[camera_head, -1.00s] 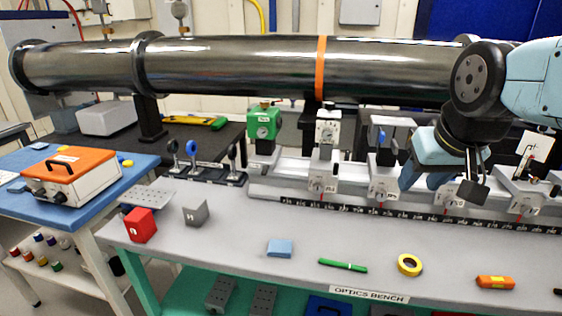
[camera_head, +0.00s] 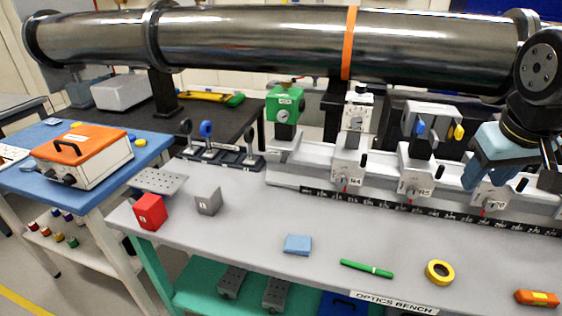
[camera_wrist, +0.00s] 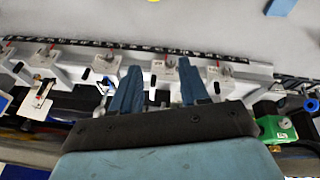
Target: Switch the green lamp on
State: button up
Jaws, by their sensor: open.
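The green lamp is most likely the green box-shaped unit (camera_head: 285,103) with a round pale dial on its front. It stands on a dark post at the left end of the rail in the head view. It also shows at the right edge of the wrist view (camera_wrist: 277,128). I cannot tell whether it is lit. My gripper (camera_head: 476,180) is far to its right, above the right part of the rail. In the wrist view my gripper (camera_wrist: 160,70) has its two blue fingers apart, with nothing held between them, over the rail carriages.
A large dark tube (camera_head: 250,45) runs behind the rail. Several carriages with instruments, including a white dial unit (camera_head: 358,117), stand between my gripper and the green unit. The bench front holds a red cube (camera_head: 149,212), grey block (camera_head: 208,200), green pen (camera_head: 366,268) and yellow tape (camera_head: 440,272).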

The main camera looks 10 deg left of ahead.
jog(key=w+a+f+n+g+h, duration=0.2)
jog(key=w+a+f+n+h, duration=0.2)
jog(key=w+f+n+h, duration=0.4)
jog(key=n+t+y, duration=0.8)
jog(key=n+t, duration=0.8)
jog(key=n, duration=0.9)
send_near(282, 162)
jog(key=w, duration=0.8)
jog(key=shift+w+d, duration=0.2)
jog(key=shift+w, duration=0.1)
